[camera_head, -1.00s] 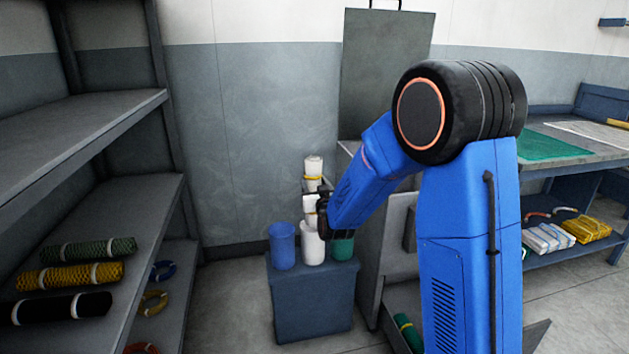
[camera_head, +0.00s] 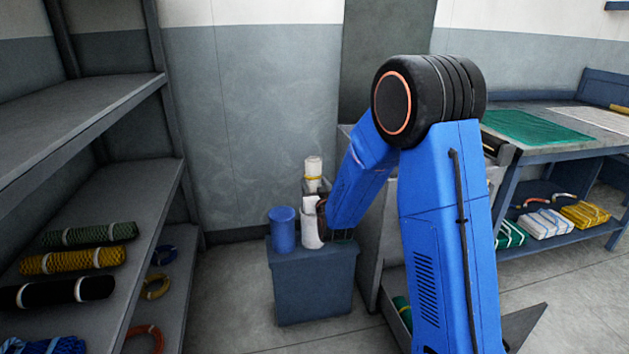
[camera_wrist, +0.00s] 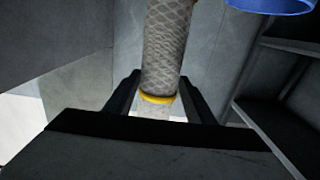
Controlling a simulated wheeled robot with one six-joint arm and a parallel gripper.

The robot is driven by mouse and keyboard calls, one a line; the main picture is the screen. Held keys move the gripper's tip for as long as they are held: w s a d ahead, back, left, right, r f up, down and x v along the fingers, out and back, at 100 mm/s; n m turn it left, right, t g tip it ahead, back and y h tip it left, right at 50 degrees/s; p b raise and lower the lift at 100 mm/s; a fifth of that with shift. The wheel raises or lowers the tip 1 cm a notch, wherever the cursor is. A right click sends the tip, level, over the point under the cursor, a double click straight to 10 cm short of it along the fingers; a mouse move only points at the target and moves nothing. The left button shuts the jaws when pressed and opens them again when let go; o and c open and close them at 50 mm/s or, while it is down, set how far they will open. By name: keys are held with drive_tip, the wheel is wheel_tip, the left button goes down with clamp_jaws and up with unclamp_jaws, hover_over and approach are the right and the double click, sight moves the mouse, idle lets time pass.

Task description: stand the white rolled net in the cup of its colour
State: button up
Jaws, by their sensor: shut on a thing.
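The white rolled net (camera_head: 313,166), with a yellow band, stands upright in my gripper (camera_head: 318,190). In the wrist view the net (camera_wrist: 166,45) sits between the two dark fingers (camera_wrist: 158,98), which are shut on it. The white cup (camera_head: 311,236) is directly below the net on a blue-grey stand. The net's lower part meets the cup's mouth in the head view and seems to reach into it; how deep is hidden. My arm partly covers the gripper.
The blue cup (camera_head: 283,231) stands close left of the white cup; its rim shows in the wrist view (camera_wrist: 272,5). The green cup (camera_head: 343,237) is mostly hidden behind my arm. A shelf (camera_head: 100,255) with rolled nets is at left, a workbench (camera_head: 590,150) at right.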

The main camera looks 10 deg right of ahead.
drive_tip(key=shift+f, duration=1.5)
drive_tip(key=o, duration=1.5)
drive_tip(key=shift+o, duration=0.2)
drive_tip(key=shift+f, duration=0.1)
